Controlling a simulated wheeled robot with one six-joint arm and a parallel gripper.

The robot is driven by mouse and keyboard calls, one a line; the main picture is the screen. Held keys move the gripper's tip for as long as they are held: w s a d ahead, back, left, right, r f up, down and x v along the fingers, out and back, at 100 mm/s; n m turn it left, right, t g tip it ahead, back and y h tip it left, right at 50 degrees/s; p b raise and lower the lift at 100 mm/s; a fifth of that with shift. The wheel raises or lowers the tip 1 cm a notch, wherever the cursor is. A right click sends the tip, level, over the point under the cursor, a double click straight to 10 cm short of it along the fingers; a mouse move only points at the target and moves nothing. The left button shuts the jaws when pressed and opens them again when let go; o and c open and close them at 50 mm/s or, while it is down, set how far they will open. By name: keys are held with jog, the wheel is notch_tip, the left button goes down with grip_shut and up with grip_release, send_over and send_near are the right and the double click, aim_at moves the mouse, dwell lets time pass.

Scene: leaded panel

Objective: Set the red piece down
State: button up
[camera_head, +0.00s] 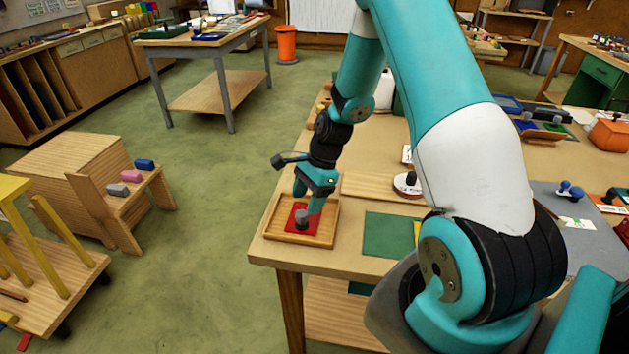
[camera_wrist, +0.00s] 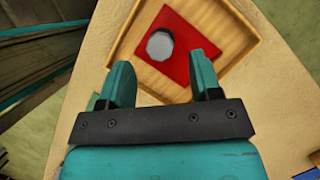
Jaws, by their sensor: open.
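The red piece (camera_head: 297,213) is a flat red square with a grey round knob (camera_head: 302,216) on its top. It lies in a shallow wooden tray (camera_head: 325,236) at the near left corner of the table. In the wrist view the red piece (camera_wrist: 185,33) lies inside the tray (camera_wrist: 236,14), with the knob (camera_wrist: 160,45) ahead of the fingertips. My gripper (camera_head: 307,200) is just over the tray. In the wrist view my gripper (camera_wrist: 163,75) has its two teal fingers wide apart with nothing between them, and the knob is clear of both.
Green glass (camera_head: 388,234) lies on the table right of the tray, with a wooden board (camera_head: 375,186) behind it. A round white-based object (camera_head: 408,184) stands farther right. The floor left of the table is clear up to a wooden stand (camera_head: 125,205).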

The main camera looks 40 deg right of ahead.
jog(key=b+v, duration=0.1)
jog(key=v, duration=0.6)
jog(key=s+a+r+n, duration=0.2)
jog(key=a+r+n, duration=0.5)
jog(key=a, duration=0.2)
jog(key=s+a+r+n, duration=0.4)
jog(key=s+a+n, duration=0.4)
jog(key=s+n, duration=0.1)
jog(key=s+a+r+n, duration=0.4)
jog(key=s+a+n, duration=0.3)
jog(key=s+n, duration=0.2)
jog(key=shift+a+r+n+g+b, duration=0.25)
jog(key=shift+a+n+b, duration=0.2)
jog(key=shift+n, duration=0.35)
